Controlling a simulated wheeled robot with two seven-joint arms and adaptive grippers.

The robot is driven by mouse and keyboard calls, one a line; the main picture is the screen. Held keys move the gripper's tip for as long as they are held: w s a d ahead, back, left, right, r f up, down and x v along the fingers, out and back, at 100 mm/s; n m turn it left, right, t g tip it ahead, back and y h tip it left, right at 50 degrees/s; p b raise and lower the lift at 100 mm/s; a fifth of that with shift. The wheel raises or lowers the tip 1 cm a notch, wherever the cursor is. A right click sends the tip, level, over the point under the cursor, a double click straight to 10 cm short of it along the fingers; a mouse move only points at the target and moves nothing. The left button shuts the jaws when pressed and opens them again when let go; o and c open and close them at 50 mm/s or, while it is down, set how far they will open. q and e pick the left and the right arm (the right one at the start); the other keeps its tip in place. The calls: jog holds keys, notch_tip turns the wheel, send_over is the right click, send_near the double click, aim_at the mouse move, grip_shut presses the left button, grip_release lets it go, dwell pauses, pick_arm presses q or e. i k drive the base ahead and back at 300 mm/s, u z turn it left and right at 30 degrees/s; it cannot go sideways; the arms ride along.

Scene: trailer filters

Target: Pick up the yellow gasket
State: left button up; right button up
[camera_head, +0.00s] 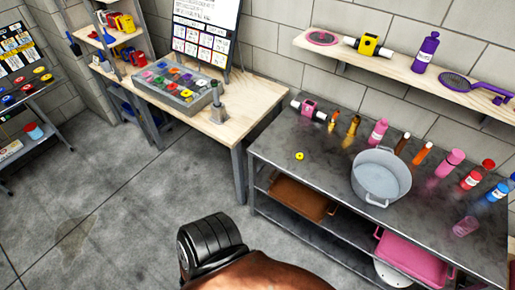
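A small yellow ring with a dark centre, which looks like the yellow gasket (299,156), lies flat on the grey metal table (275,150) near its left end. Clear tabletop surrounds it. Neither of my grippers is in view, so their state does not show.
A grey pot (381,176) stands mid-table, with several bottles along the back. A white-and-magenta cylindrical part (308,109) lies behind the gasket. A wooden table (221,133) on the left holds a compartment tray (180,88) of coloured parts. Open floor (130,190) lies left of the metal table.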

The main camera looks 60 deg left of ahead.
aim_at(298, 156)
jog(key=u, duration=1.05)
jog(key=i, duration=1.05)
jog(key=u, duration=0.95)
jog(key=i, duration=0.25)
jog(key=z, duration=0.1)
